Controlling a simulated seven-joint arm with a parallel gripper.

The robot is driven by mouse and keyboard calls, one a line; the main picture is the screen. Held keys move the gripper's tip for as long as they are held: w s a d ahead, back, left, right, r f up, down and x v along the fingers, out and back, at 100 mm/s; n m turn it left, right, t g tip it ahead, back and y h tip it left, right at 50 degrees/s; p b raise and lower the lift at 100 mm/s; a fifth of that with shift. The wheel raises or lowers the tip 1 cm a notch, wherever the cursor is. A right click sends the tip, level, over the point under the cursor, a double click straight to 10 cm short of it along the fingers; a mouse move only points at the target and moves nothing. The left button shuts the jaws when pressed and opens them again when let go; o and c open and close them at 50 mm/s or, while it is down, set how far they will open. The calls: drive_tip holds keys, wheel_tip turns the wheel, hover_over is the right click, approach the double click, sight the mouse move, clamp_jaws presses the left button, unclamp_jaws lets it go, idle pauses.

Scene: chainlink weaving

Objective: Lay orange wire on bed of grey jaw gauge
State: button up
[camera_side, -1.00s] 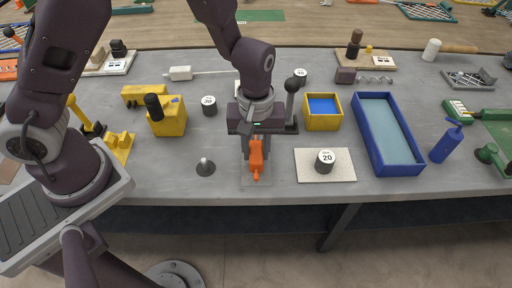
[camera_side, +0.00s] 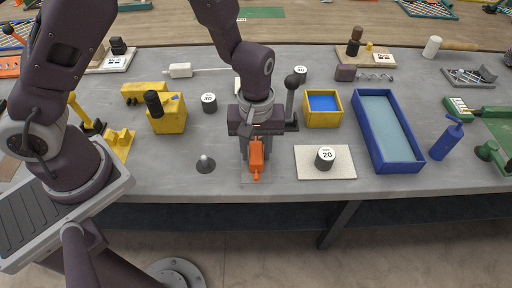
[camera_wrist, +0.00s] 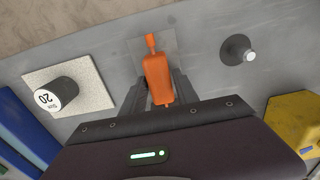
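An orange bottle-like piece with a narrow tip (camera_side: 257,160) is between the fingers of my gripper (camera_side: 255,150), low over a pale square pad (camera_side: 250,180) near the table's front edge. In the wrist view the orange piece (camera_wrist: 157,78) has its tip towards the table's front edge, and both fingers (camera_wrist: 158,88) lie close against its sides. I cannot tell whether it touches the pad. I see no separate strand of orange wire, and I cannot make out a grey jaw gauge for sure.
A dark ball-topped lever (camera_side: 291,100) stands just right of my gripper. A weight marked 20 (camera_side: 325,158) sits on a speckled plate (camera_side: 343,170) to the right. A yellow bin (camera_side: 322,122) and blue tray (camera_side: 412,168) stand further right.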

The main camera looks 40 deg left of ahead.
drive_tip(key=shift+o, duration=1.3)
wheel_tip(320, 180, up, 7)
drive_tip(key=shift+r, duration=0.1)
drive_tip(key=s+a+r+m+t+h, duration=0.1)
drive_tip(key=s+a+r+m+h, duration=0.2)
drive_tip(key=r, duration=0.8)
drive_tip(key=s+a+r+m+t+y, duration=0.1)
drive_tip(key=s+a+r+m+t, duration=0.1)
drive_tip(key=s, duration=0.5)
drive_tip(key=s+a+r+m+t+y, duration=0.2)
drive_tip(key=s+a+r+m, duration=0.2)
drive_tip(key=s, duration=0.3)
drive_tip(key=shift+a+r+t, duration=0.3)
drive_tip(key=shift+a+r, duration=0.55)
